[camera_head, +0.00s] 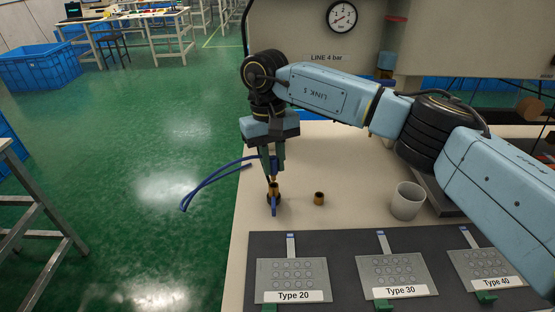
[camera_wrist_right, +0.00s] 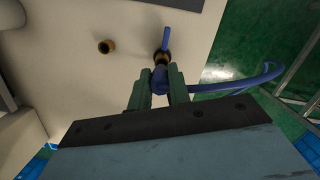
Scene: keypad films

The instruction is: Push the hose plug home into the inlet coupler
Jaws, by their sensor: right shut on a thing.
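My right gripper (camera_head: 273,168) points down over the left part of the table and is shut on the hose plug (camera_wrist_right: 160,80), whose blue hose (camera_head: 208,184) trails off to the left. The inlet coupler (camera_head: 274,190) is a brass fitting on a dark base with a blue lever (camera_wrist_right: 166,39). It stands directly below the plug. The plug's brass nose lines up with the coupler's mouth; I cannot tell how deep it sits. In the right wrist view the coupler (camera_wrist_right: 162,57) shows just beyond the fingertips. My left gripper is not in view.
A loose-looking brass fitting (camera_head: 319,198) stands right of the coupler, and a white cup (camera_head: 407,201) farther right. A dark mat (camera_head: 341,248) in front bears keypad films marked Type 20, Type 30 and Type 40. A gauge (camera_head: 341,17) is on the panel behind.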

